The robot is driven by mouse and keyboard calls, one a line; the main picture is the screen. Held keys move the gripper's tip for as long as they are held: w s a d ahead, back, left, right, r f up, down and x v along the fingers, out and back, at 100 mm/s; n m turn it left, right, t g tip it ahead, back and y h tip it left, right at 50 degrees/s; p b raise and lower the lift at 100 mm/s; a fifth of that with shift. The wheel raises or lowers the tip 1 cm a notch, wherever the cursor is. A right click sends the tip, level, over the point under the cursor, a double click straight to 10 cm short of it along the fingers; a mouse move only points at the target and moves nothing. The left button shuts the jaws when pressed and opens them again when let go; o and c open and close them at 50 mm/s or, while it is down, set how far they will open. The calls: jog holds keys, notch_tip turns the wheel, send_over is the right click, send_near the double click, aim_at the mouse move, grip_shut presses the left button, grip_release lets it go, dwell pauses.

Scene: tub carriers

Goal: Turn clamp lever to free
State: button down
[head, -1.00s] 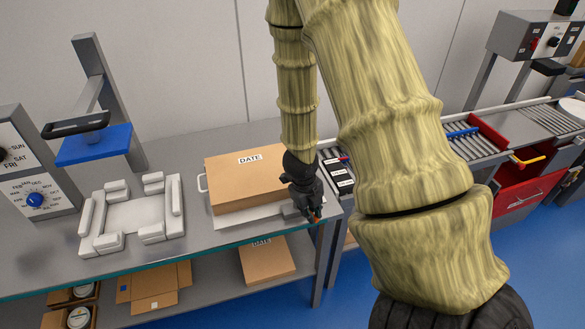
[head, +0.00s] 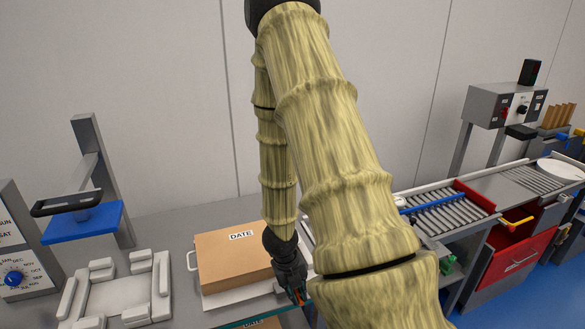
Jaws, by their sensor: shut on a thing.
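My gripper (head: 293,286) points down at the right front corner of the carton marked DATE, over the bench edge. It is shut on a small orange-red piece (head: 299,296) at its fingertips, which looks like the clamp lever. The fingers hide most of it, so I cannot tell which way it is turned. The brown carton (head: 232,264) lies flat on a light tray (head: 238,296) just left of my gripper. No separate clamp body is clear to see.
A white fixture (head: 117,290) and a stand with a blue plate (head: 82,223) are on the left. A dial box (head: 18,262) stands at the far left. A roller conveyor (head: 445,213) with a blue bar and a red drawer (head: 512,262) are on the right. My arm covers the centre.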

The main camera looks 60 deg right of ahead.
jog(key=shift+w+d+r, duration=0.1)
jog(key=c, duration=1.5)
grip_release()
jog(key=shift+o, duration=0.2)
jog(key=shift+r, duration=0.1)
notch_tip(320, 180, up, 11)
jog(key=w+a, duration=0.1)
jog(key=a, duration=0.1)
jog(key=shift+w+r, duration=0.15)
jog(key=shift+r, duration=0.05)
